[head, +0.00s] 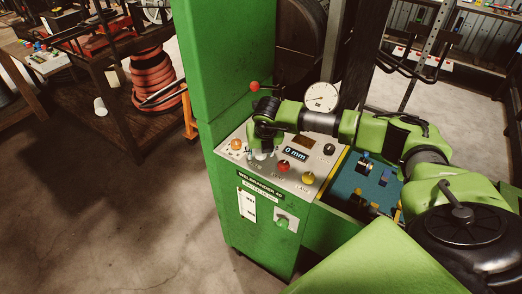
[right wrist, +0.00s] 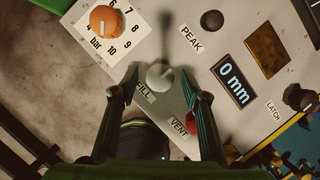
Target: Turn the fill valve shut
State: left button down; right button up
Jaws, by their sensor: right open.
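The fill valve is a round pale grey knob (right wrist: 159,75) beside the FILL label on the sloped grey panel (right wrist: 218,105). In the right wrist view my open right gripper (right wrist: 160,88) has one finger on each side of the knob, with gaps visible; contact is not seen. In the head view the right gripper (head: 262,149) points down over the left part of the panel and largely hides the knob. My left gripper is not in view.
An orange knob (right wrist: 105,21) with a bar scale, a red VENT knob (right wrist: 191,121) and a black knob (right wrist: 212,20) sit nearby. A "0 mm" display (right wrist: 233,80) is to the right. A red-tipped lever (head: 255,86) and gauge (head: 321,97) stand behind.

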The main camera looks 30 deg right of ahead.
jog(key=c, duration=1.1)
